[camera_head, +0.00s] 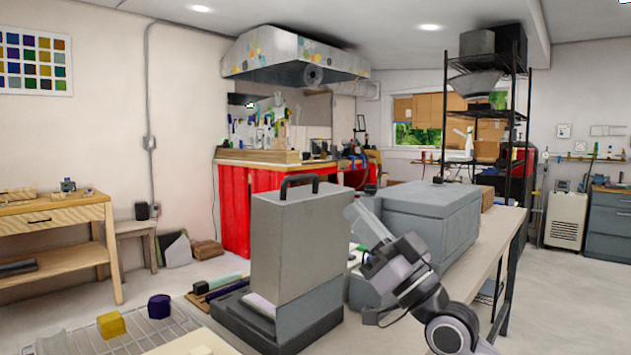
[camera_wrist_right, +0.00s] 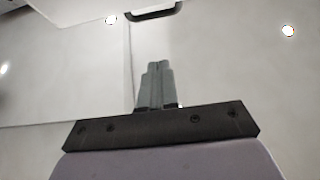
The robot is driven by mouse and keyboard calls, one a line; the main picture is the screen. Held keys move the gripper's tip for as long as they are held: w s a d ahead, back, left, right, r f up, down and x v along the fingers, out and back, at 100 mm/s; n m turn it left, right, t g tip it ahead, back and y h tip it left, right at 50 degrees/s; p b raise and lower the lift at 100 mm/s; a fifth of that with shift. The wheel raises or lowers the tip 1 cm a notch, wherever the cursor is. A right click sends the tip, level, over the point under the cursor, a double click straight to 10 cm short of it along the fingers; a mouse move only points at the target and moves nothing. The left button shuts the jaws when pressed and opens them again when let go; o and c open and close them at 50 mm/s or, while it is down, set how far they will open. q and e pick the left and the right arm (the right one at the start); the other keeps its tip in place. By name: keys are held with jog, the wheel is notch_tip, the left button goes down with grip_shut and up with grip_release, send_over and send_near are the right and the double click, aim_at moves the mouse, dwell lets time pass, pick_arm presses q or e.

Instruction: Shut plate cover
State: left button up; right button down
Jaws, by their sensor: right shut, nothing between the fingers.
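The plate cover (camera_head: 297,240) is a grey box-like lid with a black handle (camera_head: 300,181) on top. It stands upright on a dark grey base (camera_head: 240,325). A pale strip of the plate (camera_head: 259,310) shows at its lower left. My right gripper (camera_head: 352,212) is just right of the cover's upper right edge, its fingers shut and empty. In the right wrist view the shut fingers (camera_wrist_right: 156,70) point at a pale surface, with the black handle (camera_wrist_right: 155,12) at the top edge. I cannot tell whether they touch the cover. My left gripper is out of view.
A grey case (camera_head: 430,215) stands behind my right arm on the table (camera_head: 505,235). A wire rack (camera_head: 130,338) holds a yellow block (camera_head: 111,324) and a purple block (camera_head: 159,306) at lower left. Coloured rods (camera_head: 222,284) lie beside the base.

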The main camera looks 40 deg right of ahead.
aim_at(316, 188)
jog(key=shift+w+a+r+p, duration=0.15)
jog(key=shift+w+r+p, duration=0.4)
jog(key=shift+w, duration=0.95)
jog(key=shift+w+a+r+p, duration=0.1)
jog(key=shift+w+r+p, duration=0.4)
jog(key=shift+w, duration=1)
jog(key=shift+w+a+r+p, duration=0.2)
jog(key=shift+w+r, duration=0.55)
jog(key=shift+w, duration=0.75)
jog(key=shift+r, duration=0.1)
